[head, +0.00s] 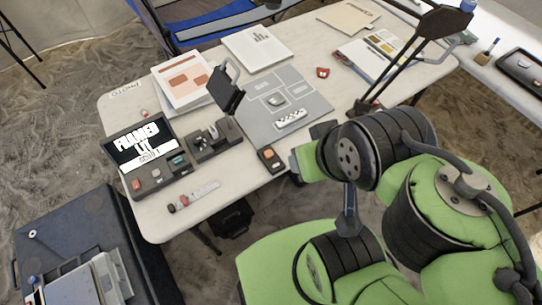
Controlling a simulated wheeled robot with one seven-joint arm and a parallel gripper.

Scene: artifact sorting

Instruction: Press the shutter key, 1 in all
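A separate small black box with an orange key (268,153) lies near the front edge. I cannot read which key is the shutter key. My green and black arm comes in from the right. Its end (307,158) is just right of the small box; the fingers cannot be made out.
A grey mat (308,92) holds a small grey object (275,100) and a black-and-white scale bar (291,119). A black panel on an arm (225,92) stands left of it. A lamp (440,22) rises at the right. A scale strip (195,196) lies at the front left.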

